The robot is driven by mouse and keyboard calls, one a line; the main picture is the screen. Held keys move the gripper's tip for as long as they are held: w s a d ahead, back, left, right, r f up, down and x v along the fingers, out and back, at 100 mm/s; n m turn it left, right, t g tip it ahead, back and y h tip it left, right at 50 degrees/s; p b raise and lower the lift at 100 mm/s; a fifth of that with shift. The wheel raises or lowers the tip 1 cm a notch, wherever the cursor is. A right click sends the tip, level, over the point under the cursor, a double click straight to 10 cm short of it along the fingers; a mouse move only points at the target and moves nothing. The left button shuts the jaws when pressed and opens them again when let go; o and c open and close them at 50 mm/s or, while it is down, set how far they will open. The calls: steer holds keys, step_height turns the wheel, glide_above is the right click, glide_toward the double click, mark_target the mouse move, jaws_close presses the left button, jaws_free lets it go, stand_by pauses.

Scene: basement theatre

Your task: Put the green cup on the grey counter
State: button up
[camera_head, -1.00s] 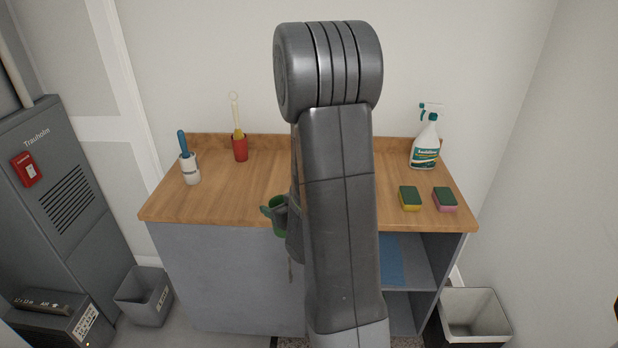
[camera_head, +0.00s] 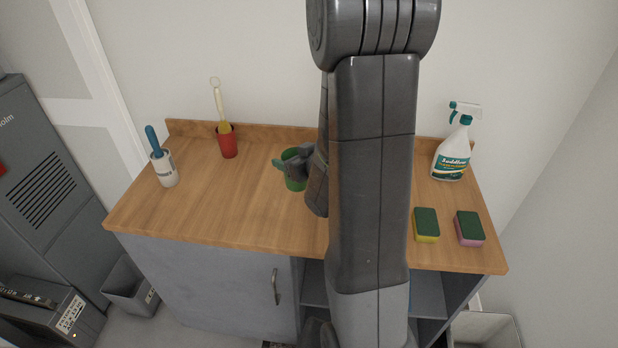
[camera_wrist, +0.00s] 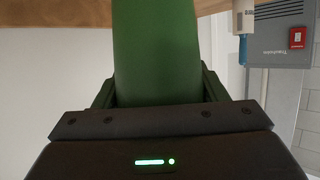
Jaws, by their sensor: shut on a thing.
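The green cup (camera_head: 296,183) shows over the middle of the wooden top (camera_head: 262,213) of the grey counter, left of my arm. My gripper (camera_head: 293,165) is shut on it, with dark fingers across the cup's upper part. In the wrist view the cup (camera_wrist: 155,50) fills the middle, between the two fingers of my gripper (camera_wrist: 159,88). Part of the cup is hidden by my gripper. I cannot tell whether its base touches the wooden top.
A red holder with a brush (camera_head: 228,142) and a white, blue-handled item (camera_head: 163,168) stand at the left. A spray bottle (camera_head: 452,152), a yellow-green sponge (camera_head: 426,225) and a pink-green sponge (camera_head: 469,229) are at the right. The front left of the top is clear.

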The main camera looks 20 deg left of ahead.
steer(key=shift+f, duration=0.4)
step_height(320, 180, down, 9)
steer(key=shift+r, duration=0.1)
steer(key=shift+f, duration=0.35)
steer(key=o, duration=1)
steer(key=shift+c, duration=0.2)
steer(key=shift+r, duration=0.1)
